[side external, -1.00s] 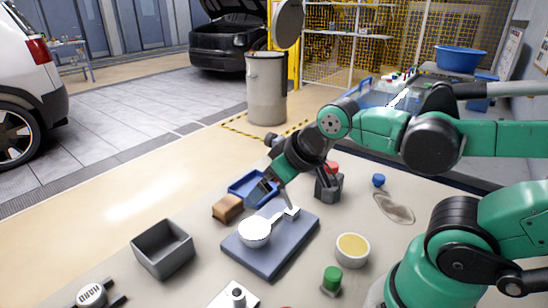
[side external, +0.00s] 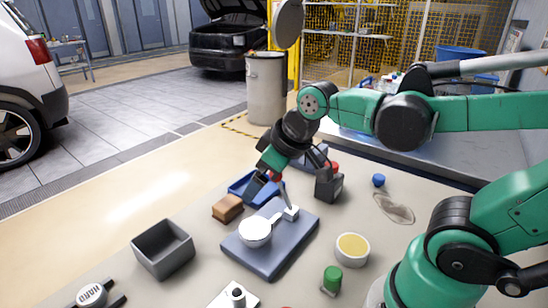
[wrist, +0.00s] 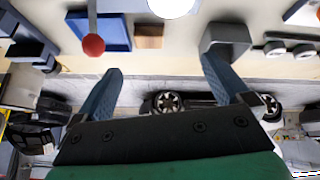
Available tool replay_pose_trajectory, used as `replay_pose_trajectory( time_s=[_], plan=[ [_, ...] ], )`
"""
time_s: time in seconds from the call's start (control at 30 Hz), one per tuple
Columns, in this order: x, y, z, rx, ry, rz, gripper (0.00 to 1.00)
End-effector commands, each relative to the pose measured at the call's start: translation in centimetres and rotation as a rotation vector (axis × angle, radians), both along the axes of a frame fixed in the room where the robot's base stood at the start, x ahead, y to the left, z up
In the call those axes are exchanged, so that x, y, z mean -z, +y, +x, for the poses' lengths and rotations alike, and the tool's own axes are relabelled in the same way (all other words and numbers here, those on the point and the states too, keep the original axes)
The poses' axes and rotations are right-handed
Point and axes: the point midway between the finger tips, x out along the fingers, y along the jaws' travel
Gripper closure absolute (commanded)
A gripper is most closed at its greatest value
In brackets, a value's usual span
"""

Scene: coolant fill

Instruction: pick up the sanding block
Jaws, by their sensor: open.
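My gripper (side external: 267,195) is open and empty above the bench, up and to the right of the block. In the wrist view, the two blue fingers (wrist: 162,66) are spread apart, with the block beyond their tips.
The blue tray (side external: 242,187) is close behind the block. The grey slab (side external: 269,262) bearing a white round-headed object (side external: 254,231) lies in front and right. An open grey box (side external: 162,252) stands at the left. Bare bench lies between box and block.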

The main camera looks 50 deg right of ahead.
Motion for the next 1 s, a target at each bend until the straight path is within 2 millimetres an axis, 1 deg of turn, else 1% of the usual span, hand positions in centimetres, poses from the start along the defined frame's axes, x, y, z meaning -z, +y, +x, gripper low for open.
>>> replay_pose_trajectory(
  time_s=[0.03,0.13,0.27,0.37,0.5,0.6,0.73,0.87,1.0],
  plan=[
    [-0.3,-0.1,1.0,-0.068,0.033,-0.042,0.04],
    [-0.3,-0.4,3.1,-0.246,0.114,-0.133,0.04],
    [0.5,-0.8,5.8,-0.49,0.217,-0.231,0.04],
    [1.8,-1.2,7.9,-0.688,0.289,-0.288,0.04],
    [4.3,-1.6,10.4,-0.959,0.375,-0.337,0.04],
    [6.2,-1.9,11.5,-1.121,0.416,-0.353,0.04],
    [7.9,-2.2,12.4,-1.262,0.445,-0.36,0.04],
    [8.8,-2.3,12.6,-1.322,0.455,-0.361,0.04],
    [10.5,-2.3,12.7,-1.33,0.456,-0.362,0.04]
  ],
)
